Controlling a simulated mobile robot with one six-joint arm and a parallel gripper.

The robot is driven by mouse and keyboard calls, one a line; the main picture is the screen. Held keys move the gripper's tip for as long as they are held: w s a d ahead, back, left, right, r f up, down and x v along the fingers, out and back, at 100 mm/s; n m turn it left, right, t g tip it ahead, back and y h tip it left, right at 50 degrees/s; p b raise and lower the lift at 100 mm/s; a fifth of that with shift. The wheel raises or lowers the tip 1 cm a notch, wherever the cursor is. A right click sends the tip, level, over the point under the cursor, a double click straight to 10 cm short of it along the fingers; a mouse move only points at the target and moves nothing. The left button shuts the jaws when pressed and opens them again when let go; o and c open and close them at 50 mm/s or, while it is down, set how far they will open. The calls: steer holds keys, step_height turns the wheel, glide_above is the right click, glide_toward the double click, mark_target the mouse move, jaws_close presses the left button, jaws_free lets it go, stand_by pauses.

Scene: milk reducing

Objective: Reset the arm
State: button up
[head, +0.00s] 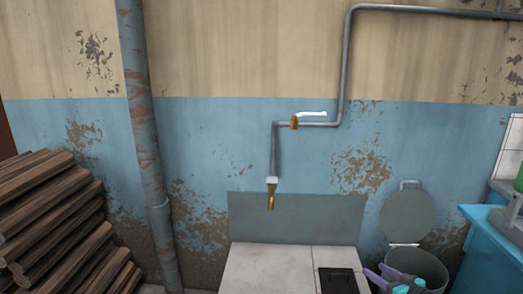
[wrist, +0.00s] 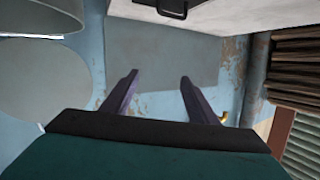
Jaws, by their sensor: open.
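My gripper (head: 377,270) shows at the bottom right of the head view, in front of a bin. Only its purple fingers and part of its teal body are in the picture there. In the wrist view my gripper (wrist: 159,76) has its two dark purple fingers spread well apart. Nothing is between them, and the grey wall panel shows behind the gap.
A grey bin (head: 428,268) with a raised round lid (head: 407,215) stands behind my gripper. A white tiled block (head: 265,268) is to its left, and a blue cabinet (head: 490,255) to its right. A brass tap (head: 271,198) and stacked logs (head: 45,215) are further left.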

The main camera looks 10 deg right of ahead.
steer(key=w+a+f+n+g+y+p, duration=0.2)
steer(key=a+f, duration=0.1)
steer(key=a, duration=0.8)
steer(key=w+a+f+n+g+y+p, duration=0.1)
steer(key=w+a+f+g+y+p, duration=0.2)
steer(key=a, duration=0.9)
steer(key=s+a+f+n+g+y+p, duration=0.1)
steer(key=s+a+f+g+p, duration=0.2)
steer(key=a, duration=0.7)
steer(key=s+a+f+n+g+p, duration=0.1)
steer(key=s+a+f+g+p, duration=0.15)
steer(key=s+a+f, duration=0.45)
steer(key=s+a+f+n+g+h+p, duration=0.1)
steer(key=s+a+f+g+h+p, duration=0.1)
steer(key=s+a+g, duration=0.35)
steer(key=s+a+f+g+h+p, duration=0.1)
steer(key=s+a+f+g+p, duration=0.1)
steer(key=s+a, duration=0.6)
steer(key=s+d+f+m+g+h, duration=0.1)
steer(key=s+d+m+h, duration=0.4)
steer(key=s+d, duration=0.5)
steer(key=shift+s+d+m+g, duration=0.35)
steer(key=shift+d+m+g, duration=0.3)
steer(key=shift+m+g, duration=0.05)
